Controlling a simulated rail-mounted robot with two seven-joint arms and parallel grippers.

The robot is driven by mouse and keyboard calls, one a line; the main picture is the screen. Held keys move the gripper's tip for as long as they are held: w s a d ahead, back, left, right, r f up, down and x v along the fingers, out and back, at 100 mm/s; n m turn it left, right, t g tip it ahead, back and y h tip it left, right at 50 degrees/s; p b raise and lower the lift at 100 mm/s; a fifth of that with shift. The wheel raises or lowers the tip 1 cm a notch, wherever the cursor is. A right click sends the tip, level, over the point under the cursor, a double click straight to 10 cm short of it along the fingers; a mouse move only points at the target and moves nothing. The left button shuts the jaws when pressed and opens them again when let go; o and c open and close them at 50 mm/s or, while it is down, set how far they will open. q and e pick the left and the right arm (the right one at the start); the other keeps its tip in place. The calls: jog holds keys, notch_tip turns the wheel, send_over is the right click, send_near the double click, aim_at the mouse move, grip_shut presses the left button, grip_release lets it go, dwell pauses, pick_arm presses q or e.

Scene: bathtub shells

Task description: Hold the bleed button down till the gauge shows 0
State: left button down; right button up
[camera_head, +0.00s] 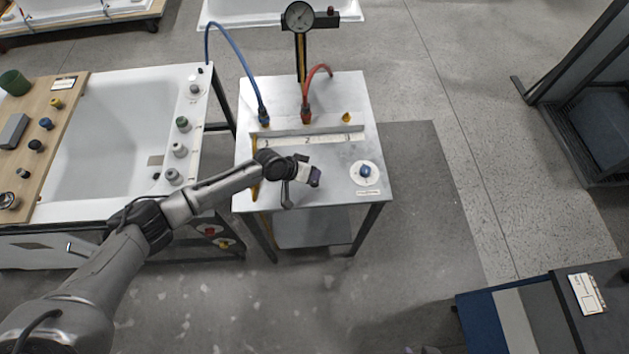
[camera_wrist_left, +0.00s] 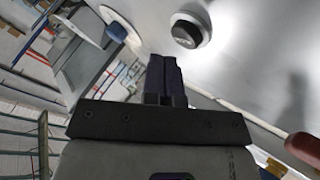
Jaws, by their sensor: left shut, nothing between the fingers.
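My right gripper is not in view.
The bench (camera_head: 340,187) carries a numbered strip (camera_head: 312,140) and blue (camera_head: 231,50) and red (camera_head: 318,70) hoses. A white bathtub (camera_head: 115,120) with knobs stands left. A dark rack (camera_head: 590,100) stands right. Bare bench top lies between my left gripper and the button.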

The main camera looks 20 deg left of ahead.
pick_arm(q)
jog(key=shift+f, duration=0.15)
dwell(0.6)
jog(key=shift+f+b, duration=0.3)
jog(key=shift+b, duration=0.1)
jog(key=shift+f+b, duration=0.35)
jog(key=shift+f, duration=0.05)
dwell(0.6)
dwell(1.9)
jog(key=shift+r+p, duration=0.75)
jog(key=shift+r, duration=0.05)
